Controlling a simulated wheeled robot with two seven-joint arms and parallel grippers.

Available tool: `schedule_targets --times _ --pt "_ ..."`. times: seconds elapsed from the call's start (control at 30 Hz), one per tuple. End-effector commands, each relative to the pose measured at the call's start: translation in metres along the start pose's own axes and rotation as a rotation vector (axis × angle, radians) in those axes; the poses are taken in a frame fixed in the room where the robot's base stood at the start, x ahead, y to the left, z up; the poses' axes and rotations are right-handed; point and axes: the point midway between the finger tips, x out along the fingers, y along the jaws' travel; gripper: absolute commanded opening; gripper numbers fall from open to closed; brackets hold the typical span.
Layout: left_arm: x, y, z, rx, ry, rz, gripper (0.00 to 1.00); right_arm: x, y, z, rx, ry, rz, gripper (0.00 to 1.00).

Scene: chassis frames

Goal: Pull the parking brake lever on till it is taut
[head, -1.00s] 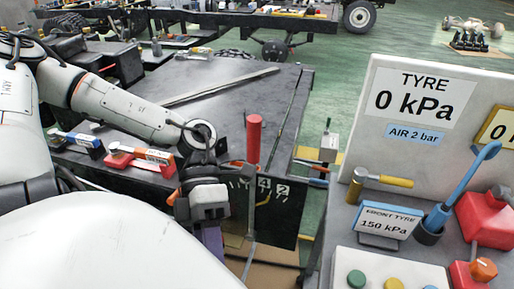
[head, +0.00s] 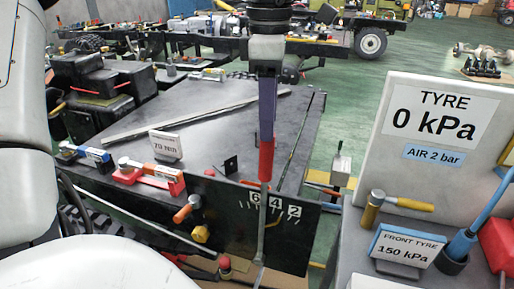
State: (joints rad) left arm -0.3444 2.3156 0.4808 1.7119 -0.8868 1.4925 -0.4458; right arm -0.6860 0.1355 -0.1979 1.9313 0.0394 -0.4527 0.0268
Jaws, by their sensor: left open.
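The parking brake lever has a red grip (head: 266,160) on a thin grey rod that runs down in front of a black plate (head: 297,232) marked 6, 4 and 2. The lever stands nearly upright, its rod beside the 6 and 4. My left gripper (head: 267,136) points down from the top of the head view. It is open, with its purple-grey finger overlapping the upper part of the red grip. The far finger is hidden, and I cannot tell whether the grip is touched. My right gripper is not in view.
A dark bench top (head: 215,130) with a long metal bar lies behind the lever. Orange and yellow knobs (head: 187,208) sit left of it.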

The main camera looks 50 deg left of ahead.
Motion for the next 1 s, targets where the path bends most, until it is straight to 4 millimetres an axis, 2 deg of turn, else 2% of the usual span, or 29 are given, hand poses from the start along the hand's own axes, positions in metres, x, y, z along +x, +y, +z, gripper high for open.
schedule_targets --times 0.17,0.4,0.6,0.73,1.0 --pt "0.022 -0.001 -0.001 0.0 0.01 -0.004 0.42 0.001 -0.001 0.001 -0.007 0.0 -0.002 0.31" --pt "0.068 -0.001 -0.002 -0.002 0.009 -0.007 0.42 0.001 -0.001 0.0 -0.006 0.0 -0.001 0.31" --pt "0.094 -0.001 -0.002 -0.003 0.008 -0.004 0.42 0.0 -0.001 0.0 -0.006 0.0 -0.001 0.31" --pt "0.101 -0.001 -0.002 -0.003 0.006 -0.003 0.42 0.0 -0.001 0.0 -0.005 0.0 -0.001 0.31" --pt "0.103 -0.001 -0.002 -0.003 0.006 -0.002 0.42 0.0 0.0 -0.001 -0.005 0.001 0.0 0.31"
